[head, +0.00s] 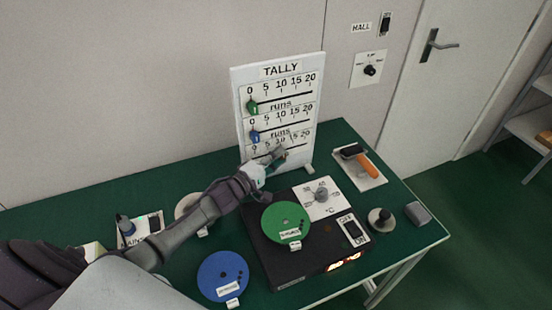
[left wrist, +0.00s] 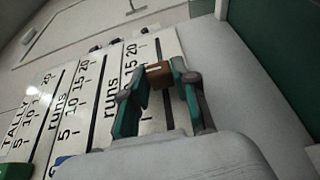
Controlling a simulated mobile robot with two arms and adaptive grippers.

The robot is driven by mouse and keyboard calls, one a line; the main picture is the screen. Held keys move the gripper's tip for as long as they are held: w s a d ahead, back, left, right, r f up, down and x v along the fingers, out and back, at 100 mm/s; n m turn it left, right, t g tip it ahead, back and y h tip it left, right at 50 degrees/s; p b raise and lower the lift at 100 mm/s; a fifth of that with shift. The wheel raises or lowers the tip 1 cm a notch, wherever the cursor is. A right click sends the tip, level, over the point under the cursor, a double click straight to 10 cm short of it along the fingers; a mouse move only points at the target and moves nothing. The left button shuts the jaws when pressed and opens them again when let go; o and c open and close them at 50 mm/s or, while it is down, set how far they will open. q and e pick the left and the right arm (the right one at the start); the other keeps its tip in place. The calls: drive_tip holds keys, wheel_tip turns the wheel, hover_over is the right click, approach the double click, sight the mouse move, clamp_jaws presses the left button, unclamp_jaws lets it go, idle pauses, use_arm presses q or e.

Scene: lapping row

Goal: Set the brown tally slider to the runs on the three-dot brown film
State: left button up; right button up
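The white tally board (head: 243,125) stands at the back of the green table, with three slider rows numbered 0 to 20. My left gripper (head: 277,155) is at the bottom row, around the 10 mark, and partly covers it. In the left wrist view the brown slider (left wrist: 158,72) sits between the fingertips of my left gripper (left wrist: 160,78), which appear to touch both sides. A pale disc (head: 186,205) lies partly behind my left arm; its writing is hidden. I cannot make out a three-dot brown film. My right gripper is out of view.
The green slider (head: 252,106) and blue slider (head: 254,136) are near 0. A green disc (head: 285,220) lies on a black box (head: 280,262) with a dial (head: 321,195); a blue disc (head: 222,275) lies in front. An orange-handled tool (head: 366,163) lies right.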

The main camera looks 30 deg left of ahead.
use_arm(q)
drive_tip(key=o, duration=0.3)
drive_tip(key=v, duration=1.2)
